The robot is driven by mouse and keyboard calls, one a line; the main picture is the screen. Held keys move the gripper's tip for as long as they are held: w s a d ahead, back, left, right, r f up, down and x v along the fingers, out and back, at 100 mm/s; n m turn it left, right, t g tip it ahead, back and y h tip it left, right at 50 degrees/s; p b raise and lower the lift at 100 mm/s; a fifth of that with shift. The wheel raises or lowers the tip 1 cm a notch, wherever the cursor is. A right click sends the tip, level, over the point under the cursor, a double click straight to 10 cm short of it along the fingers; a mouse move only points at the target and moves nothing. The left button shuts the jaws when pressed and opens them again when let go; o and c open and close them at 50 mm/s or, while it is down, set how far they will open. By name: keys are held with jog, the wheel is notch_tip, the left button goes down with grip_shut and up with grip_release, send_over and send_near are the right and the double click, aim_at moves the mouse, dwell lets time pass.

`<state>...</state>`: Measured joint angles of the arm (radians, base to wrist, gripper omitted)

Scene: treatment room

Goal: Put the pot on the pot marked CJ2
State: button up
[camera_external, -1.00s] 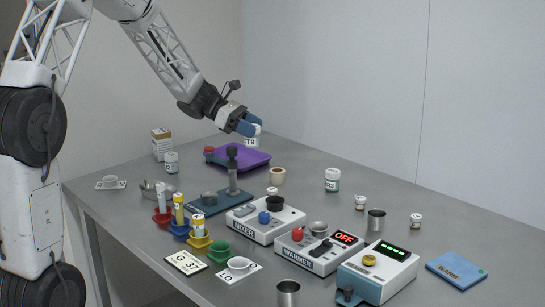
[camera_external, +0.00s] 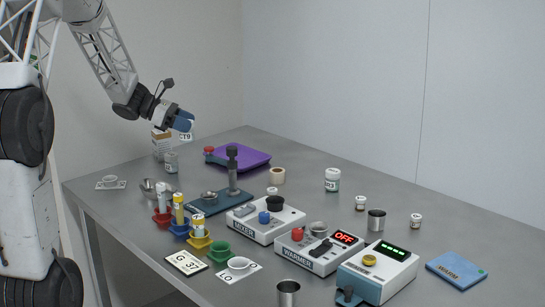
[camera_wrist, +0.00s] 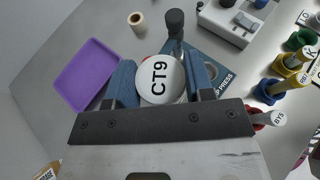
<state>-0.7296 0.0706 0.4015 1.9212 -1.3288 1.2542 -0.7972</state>
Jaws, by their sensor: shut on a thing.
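My gripper (camera_external: 183,124) is shut on a white-lidded pot marked CT9 (camera_external: 187,137) and holds it in the air over the far left of the table. In the wrist view the lid of the held pot (camera_wrist: 158,72) faces the camera between the two blue fingers of my gripper (camera_wrist: 160,84). Other white-lidded pots stand on the table: one at the far left (camera_external: 171,162), a larger one right of centre (camera_external: 332,180), and small ones (camera_external: 360,203) and (camera_external: 415,220) further right. I cannot read CJ2 on any of them.
A purple tray (camera_external: 248,160) lies at the back. Coloured cups with tubes (camera_external: 180,222) stand near the left edge. A box (camera_external: 160,146) stands behind the far-left pot.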

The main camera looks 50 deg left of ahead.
jog(key=s+a+n+t+y, duration=0.1)
jog(key=s+a+n+y, duration=0.1)
jog(key=s+a, duration=0.6)
notch_tip(320, 180, down, 5)
jog(key=shift+d+f, duration=0.1)
send_over(166, 154)
jog(key=shift+f, duration=0.7)
dwell(0.5)
jog(key=shift+f, duration=1.75)
jog(key=shift+f, duration=0.2)
